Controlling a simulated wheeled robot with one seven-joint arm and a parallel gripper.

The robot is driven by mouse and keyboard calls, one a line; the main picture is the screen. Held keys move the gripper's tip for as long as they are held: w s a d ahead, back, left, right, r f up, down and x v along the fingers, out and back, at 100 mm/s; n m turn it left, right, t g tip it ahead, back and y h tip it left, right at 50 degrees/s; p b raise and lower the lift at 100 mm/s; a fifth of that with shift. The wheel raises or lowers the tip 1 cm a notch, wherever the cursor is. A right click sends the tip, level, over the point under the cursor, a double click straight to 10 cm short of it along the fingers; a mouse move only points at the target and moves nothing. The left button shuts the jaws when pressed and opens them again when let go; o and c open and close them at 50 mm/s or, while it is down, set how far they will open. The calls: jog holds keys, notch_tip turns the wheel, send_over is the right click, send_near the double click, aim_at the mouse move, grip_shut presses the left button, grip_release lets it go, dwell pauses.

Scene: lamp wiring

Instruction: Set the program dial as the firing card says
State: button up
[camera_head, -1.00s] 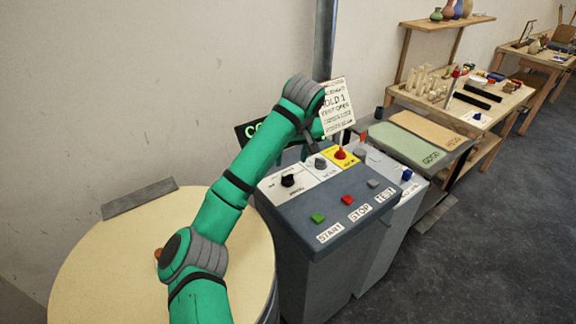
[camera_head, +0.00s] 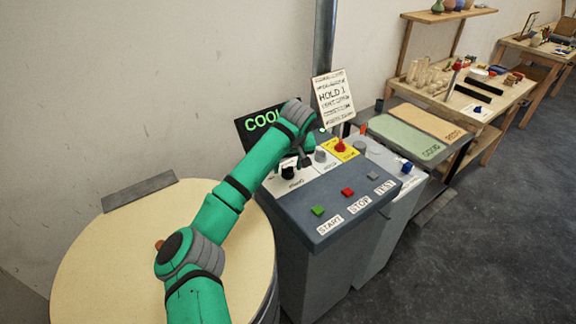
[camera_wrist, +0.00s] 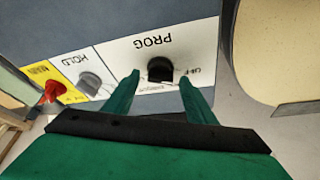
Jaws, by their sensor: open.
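The program dial (camera_wrist: 160,68) is a black knob on a white plate marked PROG in the wrist view. It also shows on the sloped control panel (camera_head: 325,200) in the head view (camera_head: 289,172). My gripper (camera_wrist: 159,77) is open and empty. Its two green fingers straddle the dial in the wrist picture, with a gap on each side; I cannot tell how far above it they are. The firing card (camera_head: 333,98) stands behind the panel; HOLD 1 is readable and its smaller lines are not. The dial's setting is too small to read.
Beside the program dial are a grey HOLD knob (camera_wrist: 90,82) and a red knob on a yellow plate (camera_wrist: 52,91). START, STOP and TEST buttons (camera_head: 347,192) sit nearer the front. A dark display (camera_head: 262,122) reading COOL is partly behind my arm. A round kiln-like drum (camera_head: 100,250) stands left.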

jog(key=shift+c, duration=0.4)
jog(key=c, duration=1)
jog(key=shift+o, duration=0.2)
jog(key=shift+m, duration=0.3)
jog(key=m+h, duration=0.1)
jog(key=m, duration=0.2)
jog(key=shift+a+f, duration=0.1)
jog(key=m+h, duration=0.1)
jog(key=m, duration=0.1)
jog(key=m+h, duration=0.1)
jog(key=m, duration=0.2)
jog(key=shift+w+a, duration=0.1)
jog(key=shift+a, duration=0.1)
jog(key=m+h, duration=0.1)
jog(key=m, duration=0.1)
jog(key=m+g, duration=0.1)
jog(key=m, duration=0.1)
jog(key=shift+w+m+h, duration=0.15)
jog(key=shift+m+h, duration=0.25)
jog(key=m+g, duration=0.1)
jog(key=m, duration=0.1)
jog(key=m+g, duration=0.1)
jog(key=m, duration=0.1)
jog(key=shift+w+a+h, duration=0.1)
jog(key=shift+w+h, duration=0.05)
jog(key=shift+h, duration=0.15)
jog(key=shift+m, duration=0.3)
